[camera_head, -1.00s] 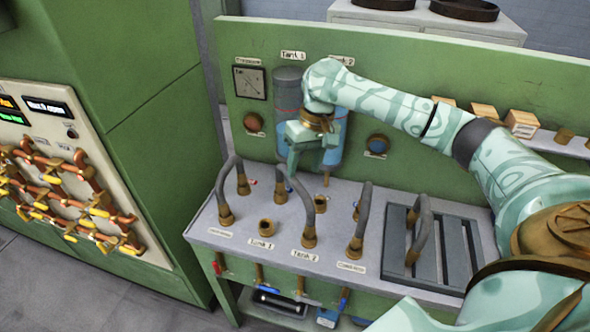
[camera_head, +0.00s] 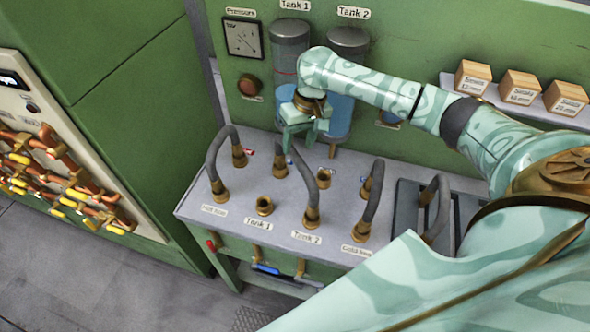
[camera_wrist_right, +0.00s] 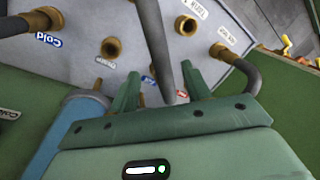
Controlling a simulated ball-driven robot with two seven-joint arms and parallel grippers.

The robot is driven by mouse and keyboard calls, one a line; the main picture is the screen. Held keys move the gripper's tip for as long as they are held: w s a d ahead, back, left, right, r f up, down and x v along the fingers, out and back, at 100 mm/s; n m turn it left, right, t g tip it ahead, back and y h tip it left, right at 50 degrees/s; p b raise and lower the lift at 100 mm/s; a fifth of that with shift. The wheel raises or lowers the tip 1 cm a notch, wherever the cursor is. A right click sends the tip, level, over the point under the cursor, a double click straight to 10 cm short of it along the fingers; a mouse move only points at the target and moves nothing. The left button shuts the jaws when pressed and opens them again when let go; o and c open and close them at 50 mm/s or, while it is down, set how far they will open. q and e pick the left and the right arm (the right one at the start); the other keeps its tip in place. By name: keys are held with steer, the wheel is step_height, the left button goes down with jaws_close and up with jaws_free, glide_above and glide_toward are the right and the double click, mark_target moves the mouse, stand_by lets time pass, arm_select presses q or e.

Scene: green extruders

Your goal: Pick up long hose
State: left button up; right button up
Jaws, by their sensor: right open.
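Several grey hoses with brass ends arch over the tabletop. The middle hose (camera_head: 300,179) runs from the Tank 2 fitting at the front to a back fitting, and looks the longest of those on the fittings. My right gripper (camera_head: 296,147) is at the top of this arch, its jaws open. In the right wrist view the hose (camera_wrist_right: 156,42) passes through the gap between the two green fingers (camera_wrist_right: 161,92); contact cannot be told. A left hose (camera_head: 212,160) and a right hose (camera_head: 376,200) arch beside it. My left gripper is not in view.
Bare brass fittings (camera_head: 264,205) stand upright between the hoses. Two tanks (camera_head: 290,45) and a green back panel are close behind the gripper. Wooden boxes (camera_head: 519,86) sit on a shelf.

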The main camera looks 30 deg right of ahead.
mark_target(295, 152)
steer(key=f, duration=0.1)
steer(key=f+b, duration=0.1)
steer(key=f, duration=0.1)
steer(key=a+f, duration=0.1)
steer(key=f, duration=0.1)
steer(key=shift+w+a+f, duration=0.1)
steer(key=shift+w+f, duration=0.1)
steer(key=shift+w, duration=0.05)
steer(key=shift+s, duration=0.1)
steer(key=shift+r, duration=0.1)
jaws_close()
